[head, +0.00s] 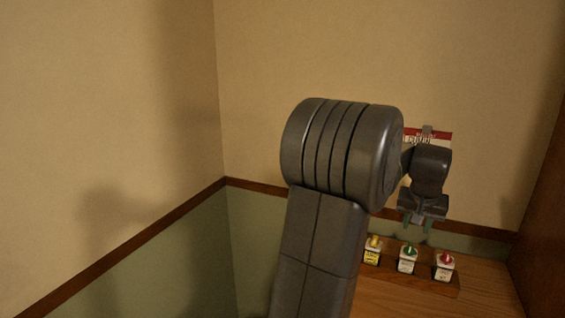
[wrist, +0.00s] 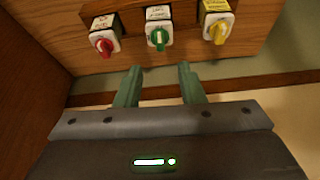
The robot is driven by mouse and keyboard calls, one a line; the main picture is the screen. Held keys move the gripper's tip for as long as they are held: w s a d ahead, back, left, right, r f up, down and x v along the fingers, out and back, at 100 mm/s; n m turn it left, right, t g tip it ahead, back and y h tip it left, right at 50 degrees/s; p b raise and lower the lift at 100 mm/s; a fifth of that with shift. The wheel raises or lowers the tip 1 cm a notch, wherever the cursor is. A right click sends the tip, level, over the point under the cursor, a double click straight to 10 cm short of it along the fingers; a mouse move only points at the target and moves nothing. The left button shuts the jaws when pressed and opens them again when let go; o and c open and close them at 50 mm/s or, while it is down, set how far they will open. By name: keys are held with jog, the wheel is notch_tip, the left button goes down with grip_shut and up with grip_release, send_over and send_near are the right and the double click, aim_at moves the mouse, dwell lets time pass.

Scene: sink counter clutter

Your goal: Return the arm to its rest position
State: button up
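My gripper (head: 417,227) hangs pointing down at the right of the head view, at the end of my raised arm. In the wrist view its two green fingers (wrist: 161,72) are apart with nothing between them. The fingertips appear near the green knob (wrist: 157,38) but do not seem to touch it. My dark grey upper arm fills the middle of the head view and hides part of the wall and counter behind it.
A wooden block (head: 405,275) on the counter (head: 490,285) carries white labelled units with a yellow knob (head: 375,241), a green knob and a red knob (head: 445,257). A red and white sign (head: 441,137) is behind my gripper. A dark wooden panel (head: 545,220) stands at right.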

aim_at(410, 246)
jog(key=p+x, duration=0.1)
jog(key=x, duration=0.8)
jog(key=shift+w+f, duration=0.1)
jog(key=shift+f, duration=0.15)
